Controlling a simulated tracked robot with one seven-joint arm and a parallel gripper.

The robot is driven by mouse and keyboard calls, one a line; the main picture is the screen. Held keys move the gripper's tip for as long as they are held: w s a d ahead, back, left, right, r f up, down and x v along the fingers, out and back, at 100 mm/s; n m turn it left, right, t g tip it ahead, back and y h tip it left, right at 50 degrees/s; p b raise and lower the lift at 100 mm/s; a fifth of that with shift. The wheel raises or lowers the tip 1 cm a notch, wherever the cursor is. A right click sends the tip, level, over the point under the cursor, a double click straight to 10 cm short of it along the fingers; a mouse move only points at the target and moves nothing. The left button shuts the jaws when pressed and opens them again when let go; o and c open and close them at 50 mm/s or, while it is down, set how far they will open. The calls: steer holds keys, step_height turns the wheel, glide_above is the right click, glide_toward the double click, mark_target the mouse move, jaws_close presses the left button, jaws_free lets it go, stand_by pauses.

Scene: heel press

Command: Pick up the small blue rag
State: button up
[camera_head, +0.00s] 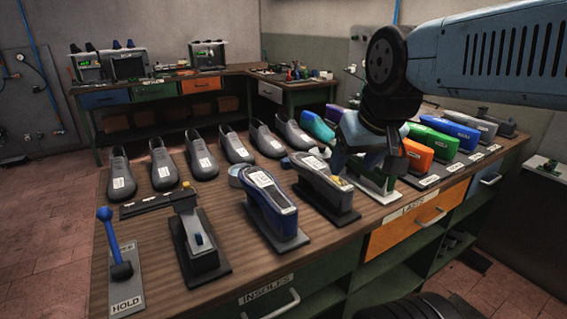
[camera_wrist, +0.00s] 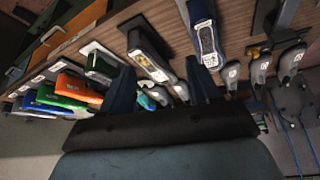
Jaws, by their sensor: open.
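My gripper (camera_head: 368,165) hangs over the right middle of the workbench (camera_head: 330,238), above the row of devices. In the wrist view its two dark fingers stand apart, with a gap between the tips (camera_wrist: 159,68) and nothing held. I cannot make out the small blue rag for certain in either view. A small pale blue item (camera_head: 237,176) lies behind the blue-framed device (camera_head: 272,208), but its kind is unclear. In the wrist view, small pale bluish items (camera_wrist: 148,101) show between the fingers, too small to identify. My arm and gripper hide part of the bench.
Several grey shoes (camera_head: 237,147) line the bench's back. A grey device (camera_head: 325,190) stands close left of my gripper. Orange (camera_head: 418,156), green (camera_head: 433,139) and blue (camera_head: 460,133) units stand to the right. A blue-knobbed lever (camera_head: 113,240) rises at the left front.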

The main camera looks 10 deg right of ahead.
steer(key=o, duration=0.4)
steer(key=w+r+g, duration=0.1)
steer(key=w+r, duration=0.2)
steer(key=w, duration=0.8)
steer(key=shift+w+a+n, duration=0.15)
steer(key=shift+a+n, duration=0.25)
steer(key=shift+a, duration=0.05)
steer(key=n+g, duration=0.3)
glide_above(288, 159)
steer(key=s+d, duration=0.1)
steer(key=s, duration=0.1)
step_height(288, 159, down, 15)
steer(key=shift+y, duration=0.3)
steer(key=f, duration=0.4)
steer(key=w+f, duration=0.1)
steer(key=f, duration=0.3)
steer(key=w+a+f, duration=0.1)
steer(key=f, duration=0.3)
steer(key=shift+w+f, duration=0.2)
steer(key=shift+f, duration=0.15)
